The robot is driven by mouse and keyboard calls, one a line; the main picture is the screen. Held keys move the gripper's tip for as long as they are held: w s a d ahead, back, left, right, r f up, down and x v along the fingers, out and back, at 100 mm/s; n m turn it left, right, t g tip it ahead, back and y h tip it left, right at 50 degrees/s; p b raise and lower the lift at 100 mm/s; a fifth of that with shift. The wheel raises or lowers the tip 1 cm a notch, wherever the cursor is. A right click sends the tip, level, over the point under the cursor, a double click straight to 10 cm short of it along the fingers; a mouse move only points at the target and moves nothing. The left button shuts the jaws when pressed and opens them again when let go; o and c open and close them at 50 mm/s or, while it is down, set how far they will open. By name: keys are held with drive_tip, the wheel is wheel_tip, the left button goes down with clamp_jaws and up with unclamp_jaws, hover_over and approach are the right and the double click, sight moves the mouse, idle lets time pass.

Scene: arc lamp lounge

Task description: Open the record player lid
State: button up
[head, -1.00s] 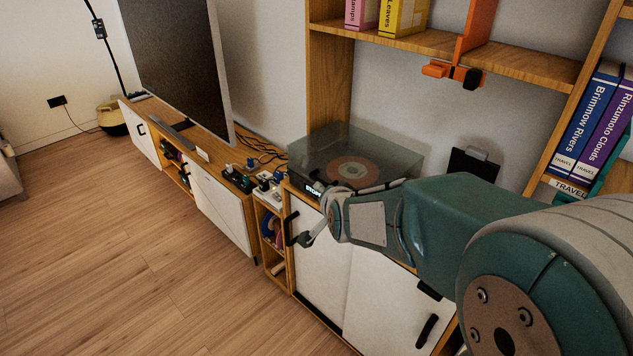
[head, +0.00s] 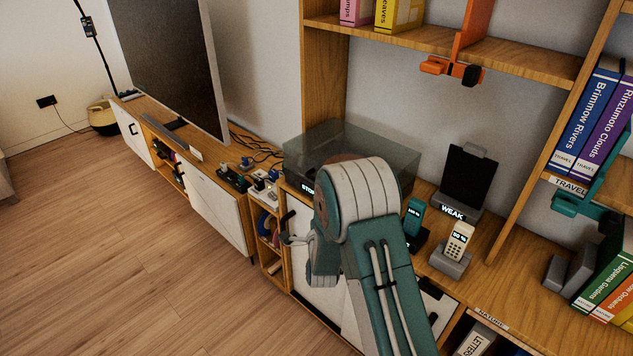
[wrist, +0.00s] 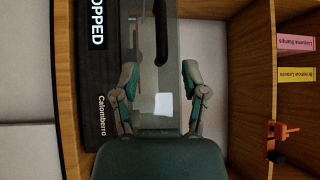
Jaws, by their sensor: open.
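The record player (head: 301,185) stands on the wooden cabinet, and its clear smoky lid (head: 393,150) is down. My arm covers much of its front in the head view. In the wrist view, the player's dark front (wrist: 97,75) shows a lit display and the name "Calomberro". A black bar that looks like the lid handle (wrist: 161,35) lies beyond my fingertips. My gripper (wrist: 160,78) is open, its two fingers apart over the lid's edge area with nothing held between them. Whether a finger touches the lid cannot be told.
A television (head: 172,65) stands on the low cabinet at left. Handsets (head: 459,240) and a dark stand marked "WEAK" (head: 468,180) are right of the player. An orange clamp (head: 452,70) hangs from the shelf above. The wooden floor (head: 130,240) is clear at left.

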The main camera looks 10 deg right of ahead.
drive_tip(key=w, duration=0.3)
drive_tip(key=w+d, duration=0.1)
drive_tip(key=w, duration=0.2)
drive_tip(key=w+r, duration=0.1)
drive_tip(key=w, duration=0.2)
drive_tip(key=shift+w+d+r, duration=0.1)
drive_tip(key=shift+w+d, duration=0.2)
clamp_jaws()
